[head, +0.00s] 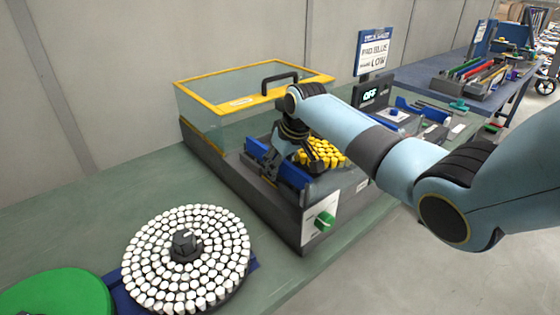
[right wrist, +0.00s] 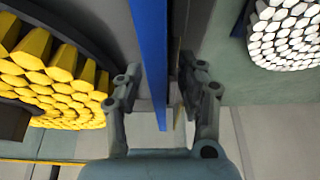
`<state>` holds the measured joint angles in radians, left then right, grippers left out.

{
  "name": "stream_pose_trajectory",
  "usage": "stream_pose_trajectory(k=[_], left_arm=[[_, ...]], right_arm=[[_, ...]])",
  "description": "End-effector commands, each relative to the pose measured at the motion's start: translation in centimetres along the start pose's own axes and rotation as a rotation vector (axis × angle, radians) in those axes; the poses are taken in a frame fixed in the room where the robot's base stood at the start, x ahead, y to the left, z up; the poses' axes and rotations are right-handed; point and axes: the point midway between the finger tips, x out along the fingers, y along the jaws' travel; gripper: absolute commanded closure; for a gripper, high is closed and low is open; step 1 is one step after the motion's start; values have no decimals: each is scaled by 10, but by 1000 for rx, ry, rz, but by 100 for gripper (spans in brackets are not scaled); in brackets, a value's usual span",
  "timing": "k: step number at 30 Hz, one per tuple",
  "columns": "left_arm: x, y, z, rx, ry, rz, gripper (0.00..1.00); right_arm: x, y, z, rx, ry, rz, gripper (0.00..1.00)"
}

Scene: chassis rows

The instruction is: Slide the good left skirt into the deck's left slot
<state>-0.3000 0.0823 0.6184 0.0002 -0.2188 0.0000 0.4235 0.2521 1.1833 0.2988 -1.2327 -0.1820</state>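The deck is the grey open machine (head: 290,232) on the bench, with a yellow disc (head: 322,153) of blocks inside it. A blue strip, which looks like a skirt (head: 291,175), stands along the deck's left side, partly covered by my right gripper (head: 278,165). In the right wrist view, a long blue strip (right wrist: 152,60) runs between the fingers of that gripper (right wrist: 165,85). The contact between pads and strip is unclear. The slot itself is hidden. I cannot tell whether this strip is the good one. My left gripper is out of view.
A clear lid with a yellow frame (head: 254,97) stands raised behind the deck. A white studded disc (head: 215,225) and a green disc (head: 60,294) lie left of it. Blue and grey parts lie behind my right forearm. Bare green bench (head: 90,215) lies at left.

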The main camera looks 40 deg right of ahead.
Motion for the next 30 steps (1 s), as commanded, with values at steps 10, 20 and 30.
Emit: stream_pose_trajectory(k=[10,20,30], left_arm=[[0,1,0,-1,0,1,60],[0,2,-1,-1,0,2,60],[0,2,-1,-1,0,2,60]], right_arm=[[-52,1,-2,-3,6,3,61],[-112,0,-1,-1,4,1,61],[-120,0,-1,-1,3,1,61]])
